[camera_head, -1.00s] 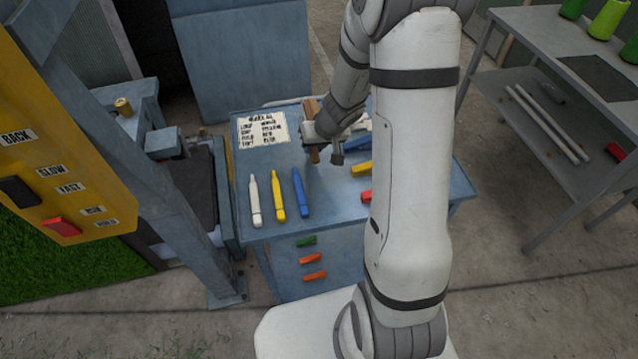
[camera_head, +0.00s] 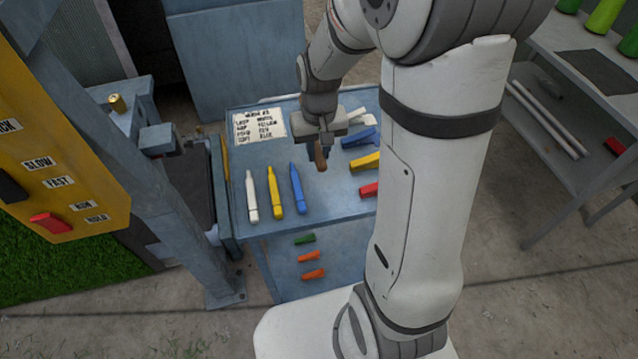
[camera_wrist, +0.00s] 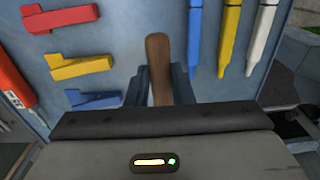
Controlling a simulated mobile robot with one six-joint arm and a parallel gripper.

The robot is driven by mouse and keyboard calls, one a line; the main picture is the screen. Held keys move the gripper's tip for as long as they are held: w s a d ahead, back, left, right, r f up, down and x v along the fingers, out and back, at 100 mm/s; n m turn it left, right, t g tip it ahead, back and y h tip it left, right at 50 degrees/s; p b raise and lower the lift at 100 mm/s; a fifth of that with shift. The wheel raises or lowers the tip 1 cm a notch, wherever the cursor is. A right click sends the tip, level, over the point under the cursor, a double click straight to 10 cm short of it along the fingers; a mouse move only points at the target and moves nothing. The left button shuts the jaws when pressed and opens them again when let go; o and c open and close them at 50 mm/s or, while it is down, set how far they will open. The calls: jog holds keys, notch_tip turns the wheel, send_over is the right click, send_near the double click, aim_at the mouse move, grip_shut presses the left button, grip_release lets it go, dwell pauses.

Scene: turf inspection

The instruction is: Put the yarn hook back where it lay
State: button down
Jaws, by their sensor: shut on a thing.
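My gripper (camera_head: 325,136) is over the blue-grey table (camera_head: 335,205), pointing down. It is shut on the yarn hook, whose brown wooden handle (camera_head: 320,158) shows below the fingers. In the wrist view the handle (camera_wrist: 158,55) stands up between the two dark fingers of my gripper (camera_wrist: 160,88). The hook's metal end is hidden. I cannot tell whether the handle touches the table top.
White (camera_head: 251,197), yellow (camera_head: 274,194) and blue (camera_head: 297,190) pen-like tools lie left of my gripper. Blue (camera_head: 361,138), yellow (camera_head: 366,162) and red (camera_head: 369,190) clips lie to its right. A printed card (camera_head: 260,125) lies at the back left. The table's front middle is bare.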

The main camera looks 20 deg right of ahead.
send_over(320, 185)
notch_tip(320, 185, down, 5)
jog(key=shift+p, duration=0.35)
jog(key=shift+f, duration=2.35)
jog(key=shift+f, duration=0.1)
jog(key=c, duration=1.3)
grip_release()
jog(key=shift+o, duration=0.2)
notch_tip(320, 185, up, 12)
jog(key=shift+s+r, duration=0.1)
jog(key=shift+r, duration=0.1)
jog(key=s+r+t, duration=0.3)
jog(key=s+r, duration=0.7)
jog(key=s, duration=0.4)
jog(key=shift+s+r, duration=0.15)
jog(key=shift+r, duration=0.25)
